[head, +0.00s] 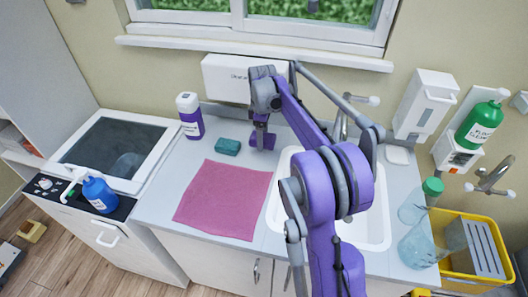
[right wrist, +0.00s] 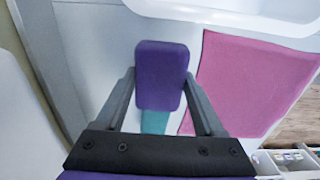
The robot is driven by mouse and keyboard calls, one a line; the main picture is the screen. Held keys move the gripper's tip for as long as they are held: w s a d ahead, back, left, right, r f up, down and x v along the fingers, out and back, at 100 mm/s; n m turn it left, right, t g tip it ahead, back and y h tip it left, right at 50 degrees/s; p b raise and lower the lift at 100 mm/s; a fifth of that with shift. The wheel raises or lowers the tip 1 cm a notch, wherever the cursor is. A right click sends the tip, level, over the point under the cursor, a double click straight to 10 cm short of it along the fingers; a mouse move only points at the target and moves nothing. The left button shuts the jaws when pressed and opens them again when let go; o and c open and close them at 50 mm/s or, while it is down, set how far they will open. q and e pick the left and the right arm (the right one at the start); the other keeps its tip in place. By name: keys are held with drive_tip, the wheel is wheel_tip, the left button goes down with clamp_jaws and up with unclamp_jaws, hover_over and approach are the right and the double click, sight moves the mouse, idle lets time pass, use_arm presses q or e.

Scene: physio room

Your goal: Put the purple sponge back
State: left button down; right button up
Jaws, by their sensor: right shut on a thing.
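My right gripper (head: 262,122) is shut on the purple sponge (head: 263,141), over the back of the counter. In the right wrist view the purple sponge (right wrist: 160,72) is between the two fingers of the gripper (right wrist: 159,82). I cannot tell whether its lower end touches the counter. A teal sponge (head: 228,147) lies on the counter just left of it; in the right wrist view it is partly hidden behind the purple one (right wrist: 155,121). My left gripper is not in view.
A pink cloth (head: 223,200) lies on the counter (head: 165,190) in front of the sponges. A white bottle with a purple label (head: 190,117) stands at the back left. The sink (head: 374,229) is right, partly behind my arm.

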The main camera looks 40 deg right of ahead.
sight(263, 156)
drive_tip(key=shift+f, duration=2.95)
drive_tip(key=shift+f, duration=0.15)
drive_tip(key=o, duration=1.3)
wheel_tip(263, 156, up, 12)
drive_tip(key=shift+r, duration=0.1)
drive_tip(key=shift+s+a+r, duration=0.1)
drive_tip(key=s+a+m+t, duration=0.2)
drive_tip(key=s+a, duration=0.3)
drive_tip(key=a, duration=0.4)
drive_tip(key=s+a+f+m+t, duration=0.1)
drive_tip(key=s+a+f+m, duration=0.1)
drive_tip(key=s, duration=0.4)
drive_tip(key=s+a+f+m+t, duration=0.1)
drive_tip(key=s+a+f+m, duration=0.1)
drive_tip(key=s+a+f, duration=0.2)
drive_tip(key=s+a+f+m+t, duration=0.1)
drive_tip(key=s+a+f, duration=0.2)
drive_tip(key=s+a, duration=0.5)
drive_tip(key=shift+s+a+f+m+t, duration=0.15)
drive_tip(key=shift+s+m+t, duration=0.15)
drive_tip(key=shift+s+m, duration=0.15)
